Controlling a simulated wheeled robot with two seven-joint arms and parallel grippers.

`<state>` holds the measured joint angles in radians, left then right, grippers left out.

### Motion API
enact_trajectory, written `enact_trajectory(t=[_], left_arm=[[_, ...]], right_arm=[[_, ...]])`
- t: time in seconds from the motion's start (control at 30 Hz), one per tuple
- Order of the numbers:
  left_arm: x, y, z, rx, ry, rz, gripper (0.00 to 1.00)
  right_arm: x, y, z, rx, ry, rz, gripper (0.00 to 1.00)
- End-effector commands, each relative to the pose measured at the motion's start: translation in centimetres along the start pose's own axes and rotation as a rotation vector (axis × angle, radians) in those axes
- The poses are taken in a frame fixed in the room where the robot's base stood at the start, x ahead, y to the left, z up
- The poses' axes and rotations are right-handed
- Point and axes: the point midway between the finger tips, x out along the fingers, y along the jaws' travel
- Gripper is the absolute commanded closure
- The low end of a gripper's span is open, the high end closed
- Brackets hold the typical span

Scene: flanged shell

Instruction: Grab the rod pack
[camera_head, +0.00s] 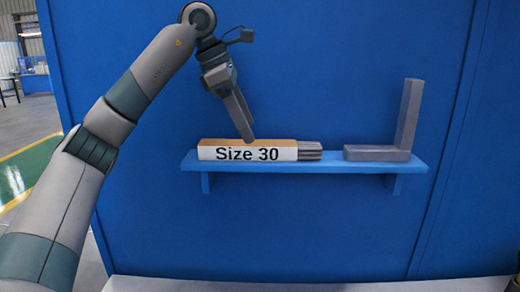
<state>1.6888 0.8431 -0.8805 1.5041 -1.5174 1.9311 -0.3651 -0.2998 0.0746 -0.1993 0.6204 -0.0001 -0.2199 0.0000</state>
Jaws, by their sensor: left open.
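The rod pack (247,152) lies lengthwise on a blue wall shelf (300,166). It has a white front labelled "Size 30" and a brown top, and grey rods (310,151) stick out of its right end. My left gripper (248,138) points down at the pack from above, its tips at about the top of the box. It is open and empty, seen nearly edge-on, so the gap between its fingers hardly shows. I cannot tell whether the tips touch the box. My right gripper is not in view.
A grey L-shaped bracket (385,153) stands at the right end of the shelf, its tall arm upright. A blue panel (330,60) rises directly behind the shelf. A pale surface edge (300,284) runs along the bottom. The space above the shelf's middle is free.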

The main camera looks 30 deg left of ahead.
Motion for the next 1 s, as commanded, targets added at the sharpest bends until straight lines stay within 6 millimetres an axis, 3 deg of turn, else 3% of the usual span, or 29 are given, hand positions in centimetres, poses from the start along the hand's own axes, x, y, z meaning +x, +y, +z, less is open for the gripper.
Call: enact_trajectory(t=[0.33, 0.7, 1.0], left_arm=[[0.5, 0.1, 0.3, 0.000, 0.000, -0.001, 0.37], [4.5, 0.1, 0.9, 0.000, 0.001, 0.000, 0.37], [5.2, 0.1, 0.8, 0.000, 0.000, 0.001, 0.37]], right_arm=[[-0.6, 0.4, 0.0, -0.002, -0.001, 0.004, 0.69], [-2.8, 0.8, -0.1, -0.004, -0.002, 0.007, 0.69], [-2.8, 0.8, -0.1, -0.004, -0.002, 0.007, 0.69]])
